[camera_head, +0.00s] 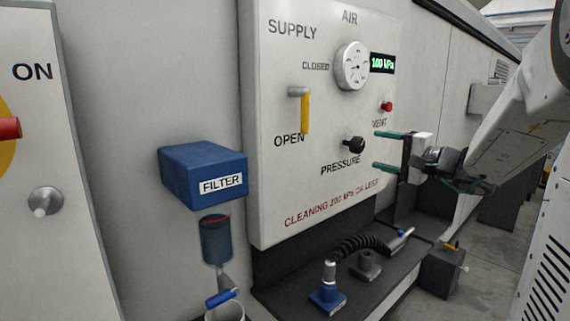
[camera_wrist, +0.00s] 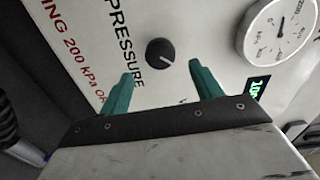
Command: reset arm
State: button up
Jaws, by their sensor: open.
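My gripper (camera_head: 381,150) is in front of the right side of the white air supply panel (camera_head: 276,130), its two green fingers spread apart and empty. In the wrist view the fingers (camera_wrist: 164,90) point at the panel on either side of the black pressure knob (camera_wrist: 160,52), which stands a little beyond the fingertips. The knob (camera_head: 353,145) is clear of the gripper in the head view. My arm reaches in from the right edge.
The panel carries a yellow supply lever (camera_head: 305,112) pointing down at OPEN, a gauge (camera_head: 352,66), a 100 kPa display (camera_head: 382,63) and a red vent button (camera_head: 386,106). A blue filter (camera_head: 203,172) juts out left. A shelf (camera_head: 290,297) below holds a black hose (camera_head: 360,243).

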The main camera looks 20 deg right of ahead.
jog(key=s+a+f+n+g+y, duration=0.1)
jog(key=s+a+f+n+g, duration=0.1)
jog(key=s+a+f+g, duration=0.5)
jog(key=s+a+f+n+g+y, duration=0.1)
jog(key=s+a+f+n+g, duration=0.1)
jog(key=s+a+f+g, duration=0.45)
jog(key=s+a+n+g+h, duration=0.1)
jog(key=s+a+n+h, duration=0.3)
jog(key=s, duration=0.3)
jog(key=s+a+n+g+h, duration=0.1)
jog(key=s+a+n+h, duration=0.3)
jog(key=s, duration=0.3)
jog(key=shift+s+a+f+n, duration=0.15)
jog(key=shift+s+f+n, duration=0.15)
jog(key=shift+n, duration=0.3)
jog(key=shift+c, duration=0.2)
